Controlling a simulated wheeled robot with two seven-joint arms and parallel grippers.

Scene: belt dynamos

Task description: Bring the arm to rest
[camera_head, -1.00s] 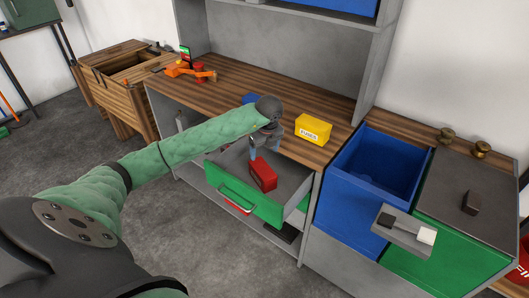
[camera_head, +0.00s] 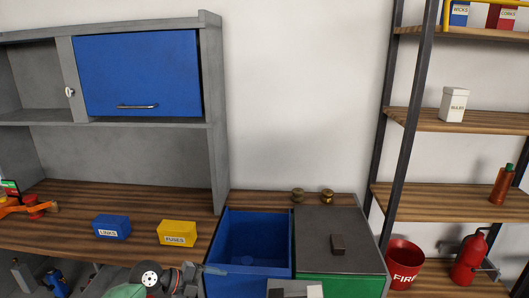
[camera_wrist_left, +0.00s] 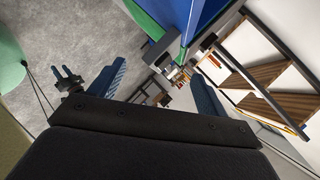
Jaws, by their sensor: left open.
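My left arm comes in low at the left in the head view, and only its wrist end shows. My left gripper (camera_head: 207,270) is by the front left edge of the open blue bin (camera_head: 212,254), pointing right. In the left wrist view, its two blue fingers (camera_wrist_left: 155,88) stand wide apart with nothing between them. My right gripper is in neither view.
A blue box marked LINKS (camera_head: 111,227) and a yellow FUSES box (camera_head: 177,233) stand on the wooden bench (camera_head: 75,200). A grey ledge (camera_head: 285,285) sits before the bins. A red FIRE bucket (camera_head: 404,262) and extinguisher (camera_head: 469,257) are at right.

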